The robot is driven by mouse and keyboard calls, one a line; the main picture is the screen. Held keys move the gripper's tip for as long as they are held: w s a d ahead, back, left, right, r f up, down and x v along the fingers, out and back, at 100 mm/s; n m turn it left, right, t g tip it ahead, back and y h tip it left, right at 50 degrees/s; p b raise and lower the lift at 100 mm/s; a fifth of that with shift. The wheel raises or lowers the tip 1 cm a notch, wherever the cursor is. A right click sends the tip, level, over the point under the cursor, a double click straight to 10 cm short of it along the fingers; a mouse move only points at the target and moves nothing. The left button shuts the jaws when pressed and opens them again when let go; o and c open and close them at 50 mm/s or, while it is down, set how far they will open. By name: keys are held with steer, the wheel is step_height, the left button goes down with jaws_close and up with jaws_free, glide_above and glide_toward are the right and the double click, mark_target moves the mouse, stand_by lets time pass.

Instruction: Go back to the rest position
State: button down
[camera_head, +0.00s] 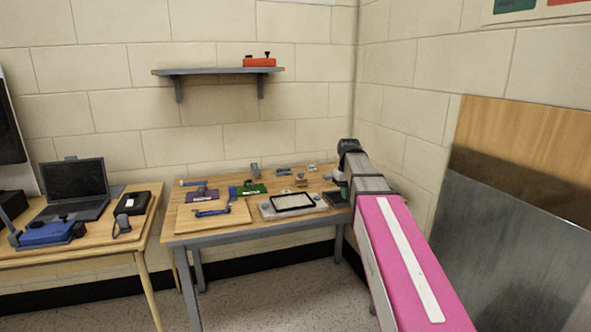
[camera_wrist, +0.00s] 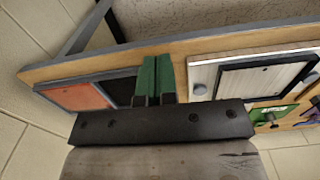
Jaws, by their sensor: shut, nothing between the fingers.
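My gripper (camera_wrist: 155,80) shows in the wrist view with its two green fingers together and nothing between them. It is over the workbench, close to a dark panel with an orange-red part (camera_wrist: 78,96) on its left and a pale board with a black frame (camera_wrist: 198,75) on its right. I cannot tell how high it is above the bench. In the head view my pink arm reaches from the lower right to the right end of the workbench (camera_head: 225,236), and the arm hides part of that end.
Blue tools, a purple mat (camera_head: 203,195), a green mat (camera_head: 252,189) and a black-framed board (camera_head: 291,202) lie on the bench. A wall shelf (camera_head: 215,71) holds a red object (camera_head: 260,62). A laptop (camera_head: 75,190) stands on the left table. Walls stand behind and right.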

steer(key=s+f+m, duration=0.1)
steer(key=s+f, duration=0.9)
steer(key=f, duration=0.4)
steer(key=s+f+m, duration=0.2)
steer(key=s+f, duration=0.8)
steer(key=f, duration=0.3)
steer(key=shift+s+f, duration=0.35)
steer(key=shift+s, duration=0.05)
